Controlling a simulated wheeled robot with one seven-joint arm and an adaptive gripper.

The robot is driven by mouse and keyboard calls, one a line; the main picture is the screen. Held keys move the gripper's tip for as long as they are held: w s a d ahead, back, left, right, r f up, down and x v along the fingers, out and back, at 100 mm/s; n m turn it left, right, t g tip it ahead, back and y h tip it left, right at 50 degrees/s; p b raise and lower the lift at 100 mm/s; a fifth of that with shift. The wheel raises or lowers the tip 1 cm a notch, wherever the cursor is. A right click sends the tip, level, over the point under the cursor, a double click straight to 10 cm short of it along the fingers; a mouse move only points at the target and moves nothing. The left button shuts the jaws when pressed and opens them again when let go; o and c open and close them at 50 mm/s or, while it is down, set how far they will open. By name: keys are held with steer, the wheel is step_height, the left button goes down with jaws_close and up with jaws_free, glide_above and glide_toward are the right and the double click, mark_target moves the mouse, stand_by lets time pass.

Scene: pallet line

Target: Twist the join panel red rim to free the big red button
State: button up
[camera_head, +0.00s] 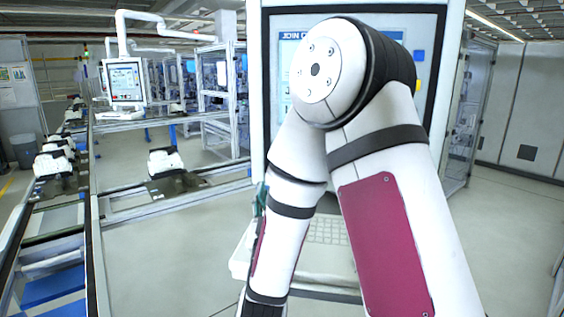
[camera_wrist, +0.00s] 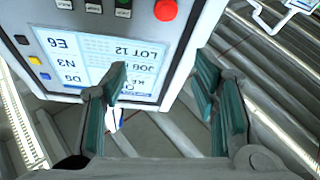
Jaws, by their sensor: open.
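The join panel (camera_head: 437,60) stands ahead in the head view, and my arm covers much of its screen. In the wrist view the panel (camera_wrist: 190,55) appears turned over, with its lettering upside down. The big red button (camera_wrist: 165,10) sits on the panel's edge strip at the top of the wrist view. Its rim cannot be told apart from its cap at this size. My gripper (camera_wrist: 161,77) is open, with empty space between its green-padded fingers. The button lies beyond the fingertips, apart from them.
Dark and green small buttons (camera_wrist: 123,12) sit beside the red one. Blue and yellow squares (camera_wrist: 39,60) line the screen. A keyboard (camera_head: 328,231) is below the panel. A conveyor (camera_head: 75,215) with white parts runs at left. Open floor (camera_head: 180,255) lies between.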

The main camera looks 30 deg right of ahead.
steer(key=shift+w+d+r+b, duration=0.3)
steer(key=shift+w+d+b, duration=0.5)
steer(key=shift+w+d, duration=1.1)
steer(key=shift+w+d+r+b, duration=0.35)
steer(key=shift+w+d+b, duration=0.5)
steer(key=shift+w, duration=1.8)
steer(key=shift+w+d+r+b, duration=0.3)
steer(key=shift+w+d+b, duration=0.4)
steer(key=shift+w+d, duration=1.25)
steer(key=shift+w+a, duration=0.35)
steer(key=shift+a, duration=0.05)
